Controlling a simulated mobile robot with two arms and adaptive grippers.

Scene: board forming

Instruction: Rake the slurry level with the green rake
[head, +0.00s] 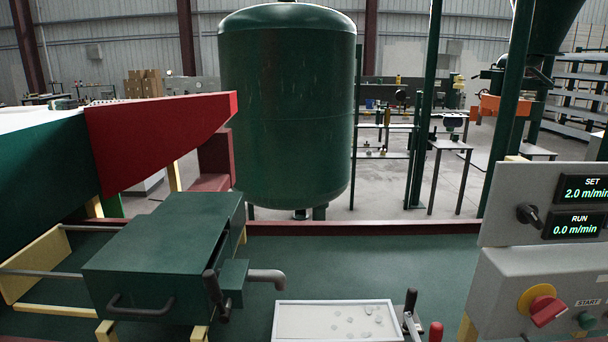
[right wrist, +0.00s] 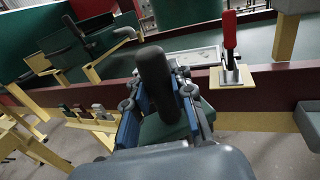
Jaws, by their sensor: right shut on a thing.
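A shallow white tray (head: 278,322) of pale grey slurry with several lumps on its surface sits at the bottom centre of the head view. Its near side is cut off by the frame. In the right wrist view my right gripper (right wrist: 162,112) is shut around an upright black handle (right wrist: 155,75). A green part (right wrist: 165,130) shows below the handle between the blue-edged fingers; it appears to be the green rake, mostly hidden by the gripper. The tray (right wrist: 196,55) shows beyond the gripper there. My left gripper is in neither view.
A green box with a lever (head: 212,290) and a grey spout (head: 266,275) stands left of the tray. A red-handled clamp (right wrist: 229,45) sits on a yellow bracket. A small yellow rack (right wrist: 95,122) holds several pieces. A control panel (head: 540,290) stands at right.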

